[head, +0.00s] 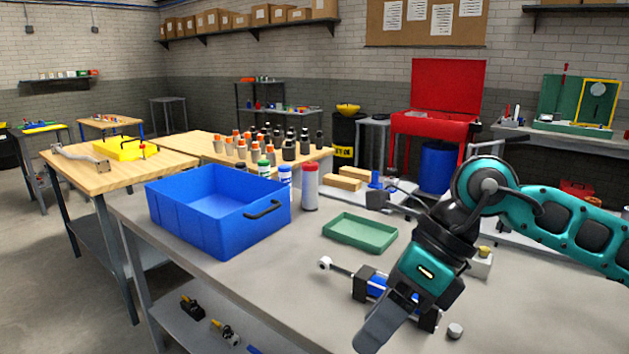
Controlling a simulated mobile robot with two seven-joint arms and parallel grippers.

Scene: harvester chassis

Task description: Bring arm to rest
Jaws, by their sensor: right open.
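My right arm, teal and black, comes in from the right and bends down over the grey workbench (300,262). My right gripper (380,325) is at its lower end, near the bottom of the head view. It is open, and I see nothing held in it. A blue-and-black device with a silver rod (340,270) lies on the bench just behind the gripper, partly hidden by my wrist. I cannot tell whether the gripper touches it. My left gripper is not in view.
A blue bin (205,225) stands on the bench at the left, and a green tray (360,233) lies near the middle. Bottles, including a red-and-white one (310,187), stand behind the bin. A small grey cap (455,331) lies right of the gripper. The bench front is clear.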

